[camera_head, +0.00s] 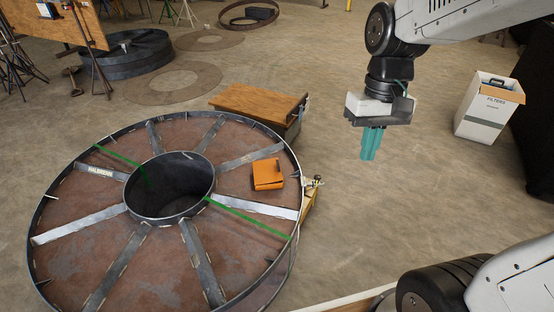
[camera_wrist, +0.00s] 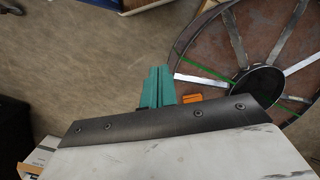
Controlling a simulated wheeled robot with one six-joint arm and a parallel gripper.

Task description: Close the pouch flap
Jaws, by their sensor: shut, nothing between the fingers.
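An orange pouch (camera_head: 268,174) lies on the upper face of the large steel reel (camera_head: 95,238), to the right of its hub. Its flap cannot be made out clearly enough to tell how far it is open. My gripper (camera_head: 371,146) has teal fingers, which are shut and empty. It hangs in the air to the right of the reel and the pouch, well apart from both. In the wrist view the teal fingers (camera_wrist: 157,88) show side by side, with the small orange pouch (camera_wrist: 191,98) beyond them, partly hidden by my gripper's body.
A wooden-topped block (camera_head: 258,102) stands behind the reel. A small clamp-like part (camera_head: 314,183) sits at the reel's right edge. A white box marked FILTERS (camera_head: 489,108) stands at the right. Bare floor lies below my gripper. Another reel (camera_head: 128,56) lies at the back left.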

